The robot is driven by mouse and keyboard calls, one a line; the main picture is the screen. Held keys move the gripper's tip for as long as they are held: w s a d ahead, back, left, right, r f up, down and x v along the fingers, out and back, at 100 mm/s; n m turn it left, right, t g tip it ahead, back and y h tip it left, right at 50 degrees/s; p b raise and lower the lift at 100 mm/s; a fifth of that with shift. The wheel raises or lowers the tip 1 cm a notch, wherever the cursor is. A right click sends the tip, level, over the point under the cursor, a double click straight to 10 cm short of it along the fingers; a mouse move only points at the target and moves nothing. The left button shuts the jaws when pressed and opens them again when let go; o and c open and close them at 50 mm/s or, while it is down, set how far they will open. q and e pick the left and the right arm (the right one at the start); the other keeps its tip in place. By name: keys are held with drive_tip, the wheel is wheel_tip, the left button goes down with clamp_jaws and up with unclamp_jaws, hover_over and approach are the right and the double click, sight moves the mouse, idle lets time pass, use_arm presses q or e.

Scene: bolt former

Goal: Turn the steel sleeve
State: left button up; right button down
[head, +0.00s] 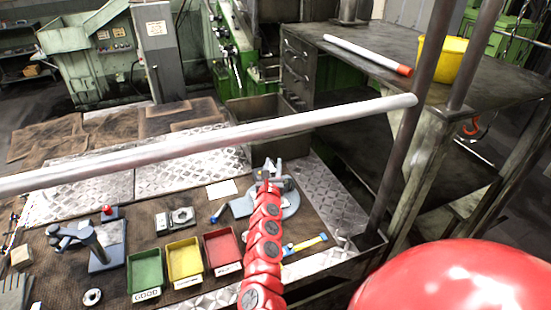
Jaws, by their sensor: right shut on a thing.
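My red right arm reaches up from the bottom centre to a grey round fixture (290,200) on the bench. My right gripper (268,172) is at the far end of this arm, small and partly hidden by the arm's own links. It is shut at the fixture, where a small upright grey steel part (279,168) shows beside it. I take the held thing to be the steel sleeve, but its outline is mostly covered. My left gripper is not in view.
Green (145,270), yellow (184,261) and red (223,250) trays stand left of my arm. A press-like grey tool (88,240) stands further left. A yellow-blue tool (305,245) lies to the right. A long pale rail (210,142) crosses the view. A dark post (405,140) rises right.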

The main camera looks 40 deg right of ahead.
drive_tip(key=n+t+y+p, duration=0.1)
drive_tip(key=n+y+p, duration=0.1)
drive_tip(key=n+t+y+p, duration=0.1)
drive_tip(key=y+p, duration=0.2)
drive_tip(key=a+n+t+y+p, duration=0.1)
drive_tip(key=n+y+p, duration=0.1)
drive_tip(key=p, duration=0.1)
drive_tip(key=shift+w+r+n+t+y, duration=0.15)
drive_tip(key=shift+w+n+t+y, duration=0.15)
drive_tip(key=shift+t+y, duration=0.1)
drive_tip(key=y, duration=0.1)
drive_tip(key=n+y, duration=0.1)
drive_tip(key=shift+a+f+n+y, duration=0.2)
drive_tip(key=shift+a+n+y, duration=0.1)
drive_tip(key=n+y, duration=0.1)
drive_tip(key=n+y+b, duration=0.1)
drive_tip(key=y, duration=0.1)
drive_tip(key=shift+a+f, duration=0.15)
drive_tip(key=shift+a, duration=0.1)
drive_tip(key=shift+a+n+y+b, duration=0.2)
drive_tip(key=shift+n+y+b, duration=0.35)
drive_tip(key=shift+y, duration=0.45)
drive_tip(key=shift+a+n+y, duration=0.1)
drive_tip(key=shift+n+y, duration=0.15)
drive_tip(key=shift+y, duration=0.05)
drive_tip(key=c, duration=0.6)
unclamp_jaws()
